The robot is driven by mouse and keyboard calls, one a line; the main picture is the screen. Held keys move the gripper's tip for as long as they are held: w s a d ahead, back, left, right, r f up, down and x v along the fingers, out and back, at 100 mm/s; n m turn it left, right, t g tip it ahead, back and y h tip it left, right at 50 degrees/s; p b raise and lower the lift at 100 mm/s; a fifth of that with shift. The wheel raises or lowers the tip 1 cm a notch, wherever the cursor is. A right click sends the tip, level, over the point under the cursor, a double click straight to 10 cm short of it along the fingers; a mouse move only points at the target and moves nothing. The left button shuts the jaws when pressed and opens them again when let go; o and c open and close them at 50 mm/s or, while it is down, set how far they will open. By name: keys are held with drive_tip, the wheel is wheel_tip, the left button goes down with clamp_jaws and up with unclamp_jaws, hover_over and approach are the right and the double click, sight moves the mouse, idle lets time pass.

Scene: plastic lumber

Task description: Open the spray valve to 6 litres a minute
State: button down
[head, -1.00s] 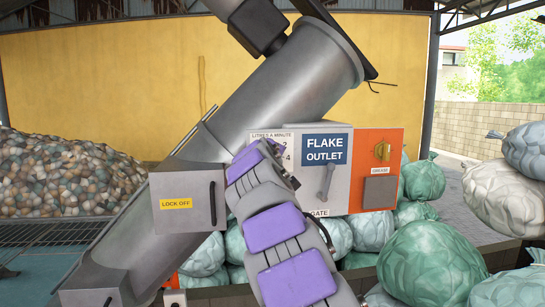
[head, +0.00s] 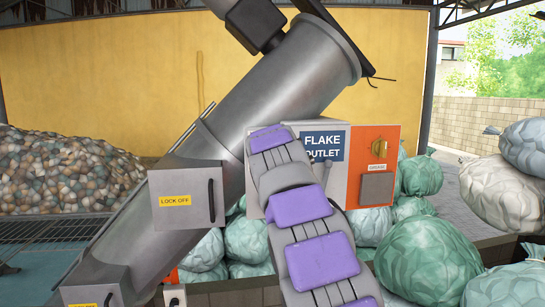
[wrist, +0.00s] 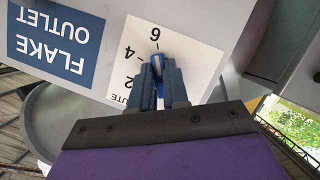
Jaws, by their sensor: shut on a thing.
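In the wrist view my gripper (wrist: 160,72) is shut on the blue spray valve handle (wrist: 158,64), in front of a white dial plate (wrist: 190,60). The plate is seen turned over, with the numbers 2, 4 and 6. The visible end of the handle lies just below the 6 and its tick, though the fingers hide much of the handle. In the head view my arm covers the dial and my gripper.
A grey lock off box (head: 187,196) stands left of my arm. Green sacks (head: 430,262) lie to the right.

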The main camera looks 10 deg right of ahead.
drive_tip(key=shift+f, duration=0.25)
drive_tip(key=c, duration=1.1)
unclamp_jaws()
drive_tip(key=shift+w+a+r, duration=0.1)
drive_tip(key=shift+w+a, duration=0.05)
drive_tip(key=b+v, duration=0.2)
drive_tip(key=v, duration=1.5)
drive_tip(key=shift+a+r, duration=0.1)
drive_tip(key=shift+a, duration=0.05)
